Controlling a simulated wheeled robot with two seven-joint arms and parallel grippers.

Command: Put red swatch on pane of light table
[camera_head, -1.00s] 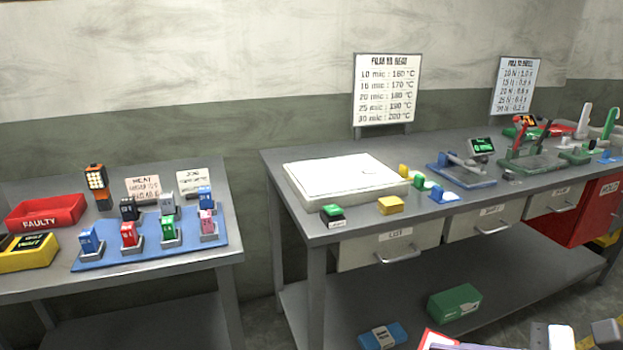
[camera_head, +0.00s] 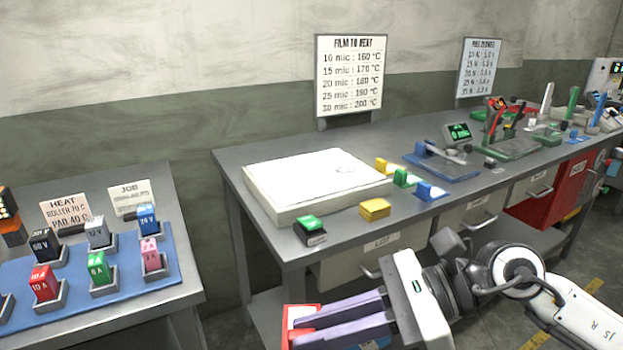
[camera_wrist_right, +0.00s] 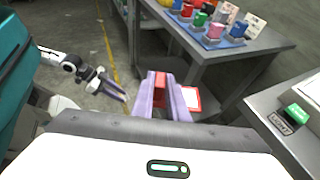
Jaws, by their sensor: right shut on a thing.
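The red swatch (camera_head: 290,322) is a red-edged card with a pale face, held at the fingertips of my right gripper (camera_head: 308,326), low in front of the benches. In the right wrist view the swatch (camera_wrist_right: 191,98) shows beside the purple fingers, with red also between them. The light table (camera_head: 290,212) is a flat white box on the right-hand bench, beyond and above my right gripper. Its pane (camera_head: 315,178) is pale and bare apart from a faint mark near the back right. My left gripper (camera_wrist_right: 113,88) shows small in the right wrist view, away from the benches; its opening is unclear.
A green-topped block (camera_head: 310,229) and a yellow block (camera_head: 375,209) stand at the bench's front edge beside the light table. A blue rack (camera_head: 125,300) with several coloured blocks is on the left bench. A gap separates the benches.

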